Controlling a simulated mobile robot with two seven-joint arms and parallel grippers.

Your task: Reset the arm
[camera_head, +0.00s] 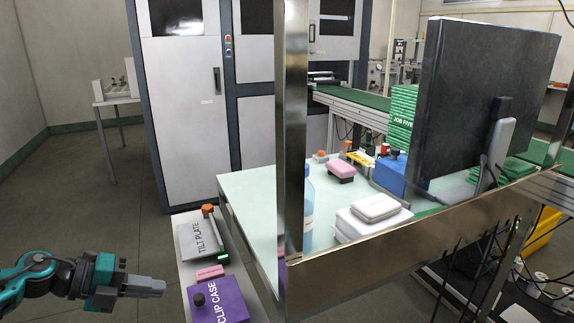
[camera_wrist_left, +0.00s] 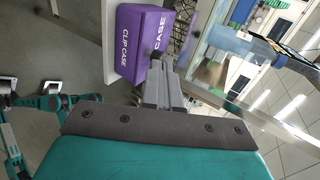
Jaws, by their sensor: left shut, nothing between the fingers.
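My left gripper (camera_head: 146,286) is shut and empty, held over the floor at the lower left of the head view, to the left of a narrow shelf. Its closed fingers also show in the left wrist view (camera_wrist_left: 161,62), in front of the purple clip case (camera_wrist_left: 140,42). In the head view the clip case (camera_head: 218,303) sits on the near end of the shelf, to the right of my fingertips, with a gap between them. My right gripper is not in the head view.
A tilt plate (camera_head: 204,239) and a small pink block (camera_head: 209,272) lie on the shelf (camera_head: 178,278). A metal post (camera_head: 291,130) and rail (camera_head: 400,258) frame a pale table (camera_head: 250,190) with white and pink boxes. A dark monitor (camera_head: 485,105) stands right. Open floor lies left.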

